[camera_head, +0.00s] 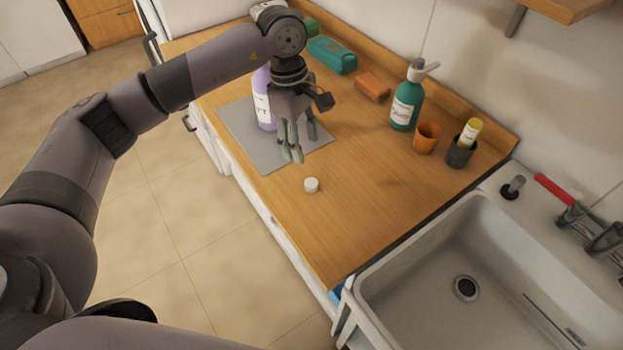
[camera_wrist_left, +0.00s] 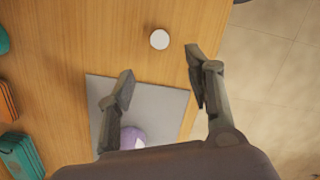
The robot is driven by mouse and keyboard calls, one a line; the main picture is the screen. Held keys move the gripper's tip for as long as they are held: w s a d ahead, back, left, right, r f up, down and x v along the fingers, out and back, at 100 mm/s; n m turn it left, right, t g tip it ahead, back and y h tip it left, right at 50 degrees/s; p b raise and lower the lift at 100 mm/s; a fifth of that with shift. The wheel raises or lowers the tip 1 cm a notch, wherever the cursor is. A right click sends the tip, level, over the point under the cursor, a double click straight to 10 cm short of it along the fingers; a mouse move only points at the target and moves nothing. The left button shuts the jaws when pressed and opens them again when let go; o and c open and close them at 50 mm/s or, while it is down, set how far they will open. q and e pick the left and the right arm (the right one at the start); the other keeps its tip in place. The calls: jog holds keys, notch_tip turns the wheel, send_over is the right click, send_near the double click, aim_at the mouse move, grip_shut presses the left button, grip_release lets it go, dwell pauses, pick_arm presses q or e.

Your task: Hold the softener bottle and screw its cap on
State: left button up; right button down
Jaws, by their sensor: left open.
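The softener bottle (camera_head: 263,98) is purple with a pale label and stands on the grey mat (camera_head: 240,120), partly hidden behind my left gripper and arm. Its purple upper part also shows in the left wrist view (camera_wrist_left: 133,139), low between the fingers. The white round cap (camera_head: 311,185) lies on the wooden counter just off the mat, towards the sink. It also shows in the left wrist view (camera_wrist_left: 159,39), beyond the fingertips. My left gripper (camera_head: 293,157) points down over the mat beside the bottle, open and empty. My right gripper is not in view.
A green pump bottle (camera_head: 405,105), an orange cup (camera_head: 426,138), a dark cup (camera_head: 460,153) holding a yellow-capped tube, an orange block (camera_head: 372,86) and a teal case (camera_head: 332,55) line the back. The sink (camera_head: 400,240) is at right. The counter around the cap is clear.

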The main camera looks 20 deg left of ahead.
pick_arm(q)
jog(key=p, duration=0.2)
send_over(311, 182)
jog(key=a, duration=0.1)
notch_tip(311, 182, down, 6)
jog(key=shift+r, duration=0.1)
jog(key=shift+f, duration=0.4)
jog(key=shift+f, duration=0.2)
jog(key=f+p, duration=0.2)
jog(key=f, duration=0.1)
jog(key=shift+d+f+p, duration=0.25)
jog(key=shift+d+p, duration=0.05)
jog(key=shift+d, duration=0.05)
jog(key=shift+d+f, duration=0.1)
jog(key=shift+f, duration=0.45)
jog(key=shift+c, duration=0.3)
